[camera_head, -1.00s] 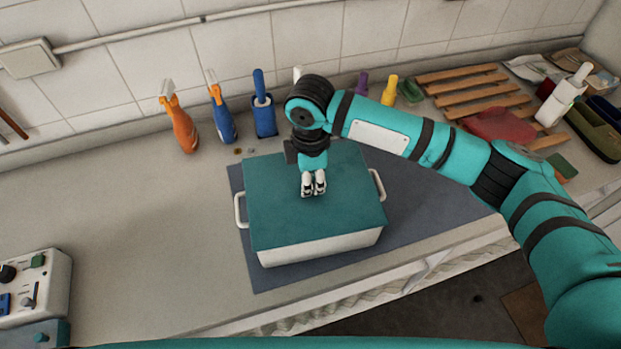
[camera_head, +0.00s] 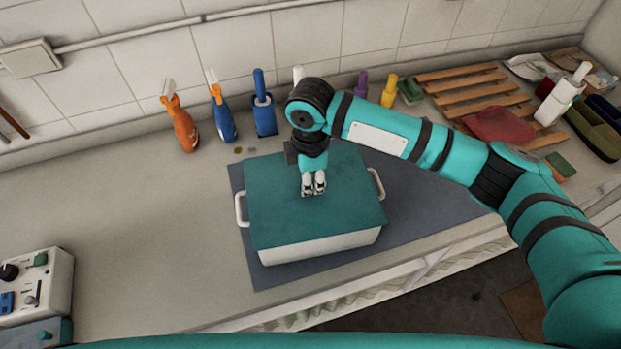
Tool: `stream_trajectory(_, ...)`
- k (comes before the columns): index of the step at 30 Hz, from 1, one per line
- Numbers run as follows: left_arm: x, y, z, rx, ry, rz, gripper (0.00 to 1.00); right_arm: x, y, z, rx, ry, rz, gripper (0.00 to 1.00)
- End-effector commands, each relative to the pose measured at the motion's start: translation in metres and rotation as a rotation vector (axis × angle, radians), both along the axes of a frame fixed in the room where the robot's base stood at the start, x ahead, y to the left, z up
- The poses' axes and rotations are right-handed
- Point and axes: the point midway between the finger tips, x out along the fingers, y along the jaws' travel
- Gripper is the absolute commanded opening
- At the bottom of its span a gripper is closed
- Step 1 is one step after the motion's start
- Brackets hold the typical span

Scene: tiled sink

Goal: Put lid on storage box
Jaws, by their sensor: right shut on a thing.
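The white storage box (camera_head: 318,246) stands on a dark mat, with a white handle at each side. The teal lid (camera_head: 275,215) lies over the top of the box and covers its opening. From this angle I cannot tell whether the lid is fully seated. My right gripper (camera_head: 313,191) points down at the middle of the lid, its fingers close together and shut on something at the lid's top. The part between the fingers is hidden. My left gripper is not in view.
The dark mat (camera_head: 430,205) lies on the counter under the box. Spray bottles, orange (camera_head: 180,125) and blue (camera_head: 222,112), stand along the tiled wall. A wooden rack (camera_head: 475,95) with a red cloth (camera_head: 500,124) is at right. The counter left of the box is clear.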

Motion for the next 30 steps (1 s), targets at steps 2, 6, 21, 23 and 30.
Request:
stream_trajectory(2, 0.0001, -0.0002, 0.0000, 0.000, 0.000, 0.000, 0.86, 0.0000, 0.0001, 0.0001, 0.000, 0.000, 0.000, 0.00)
stream_trajectory(6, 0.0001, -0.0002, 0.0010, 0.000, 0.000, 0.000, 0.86, -0.0001, 0.0001, 0.0001, 0.000, 0.000, 0.000, 0.00)
stream_trajectory(21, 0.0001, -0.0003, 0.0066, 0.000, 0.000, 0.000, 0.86, -0.0002, 0.0000, -0.0039, 0.000, 0.000, 0.001, 0.00)
stream_trajectory(23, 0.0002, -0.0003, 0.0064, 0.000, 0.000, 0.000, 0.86, -0.0002, 0.0000, -0.0040, 0.000, 0.000, 0.001, 0.00)
stream_trajectory(30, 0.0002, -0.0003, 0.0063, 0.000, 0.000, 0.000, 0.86, -0.0001, 0.0001, -0.0039, 0.000, 0.000, 0.000, 0.00)
